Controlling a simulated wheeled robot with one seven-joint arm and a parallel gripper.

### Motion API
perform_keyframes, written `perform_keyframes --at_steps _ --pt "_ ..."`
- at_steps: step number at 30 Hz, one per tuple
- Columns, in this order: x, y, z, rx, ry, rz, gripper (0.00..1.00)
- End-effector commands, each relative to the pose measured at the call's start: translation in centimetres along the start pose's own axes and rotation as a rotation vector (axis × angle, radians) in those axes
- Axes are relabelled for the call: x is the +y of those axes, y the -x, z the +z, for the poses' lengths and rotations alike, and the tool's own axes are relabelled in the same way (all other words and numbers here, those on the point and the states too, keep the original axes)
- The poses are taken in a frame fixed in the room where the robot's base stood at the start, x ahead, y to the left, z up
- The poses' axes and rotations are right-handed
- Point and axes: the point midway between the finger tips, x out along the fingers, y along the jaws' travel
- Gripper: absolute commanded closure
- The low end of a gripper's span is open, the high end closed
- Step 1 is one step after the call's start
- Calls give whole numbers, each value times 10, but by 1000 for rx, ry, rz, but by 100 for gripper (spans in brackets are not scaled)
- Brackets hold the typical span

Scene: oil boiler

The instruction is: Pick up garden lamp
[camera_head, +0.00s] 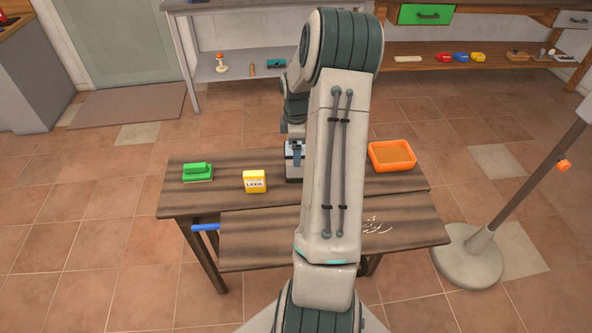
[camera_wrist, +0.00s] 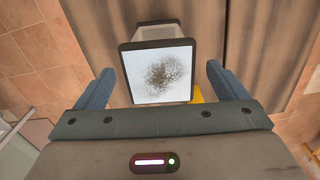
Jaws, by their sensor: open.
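What looks like the garden lamp shows in the wrist view as a dark-framed box with a pale, speckled square face (camera_wrist: 158,72). My gripper (camera_wrist: 159,69) is open, with one blue finger on each side of the lamp. Gaps show between the fingers and the lamp, and I cannot tell how far down the fingers reach. In the head view the lamp (camera_head: 292,172) stands on the wooden table, mostly hidden behind my arm. My gripper is also largely hidden there.
The dark wooden table (camera_head: 225,205) also holds a green object (camera_head: 197,173) and a yellow box (camera_head: 254,182) at left, and an orange tray (camera_head: 392,155) at right. A blue handle (camera_head: 205,227) sticks out at the left edge. A pole with a round base (camera_head: 468,262) stands at right.

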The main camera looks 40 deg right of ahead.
Motion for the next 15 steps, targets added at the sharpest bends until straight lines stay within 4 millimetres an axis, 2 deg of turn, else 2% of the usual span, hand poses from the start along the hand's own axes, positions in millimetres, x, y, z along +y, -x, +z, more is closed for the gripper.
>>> perform_keyframes --at_steps 1,3,11,12,15 --pt "0 -13 0 0 0 0 7" --pt "1 -18 -1 1 0 1 7" --pt "1 -18 -1 0 0 1 7" --pt "1 -18 -1 0 0 1 10" --pt "1 -18 -1 0 0 1 38"
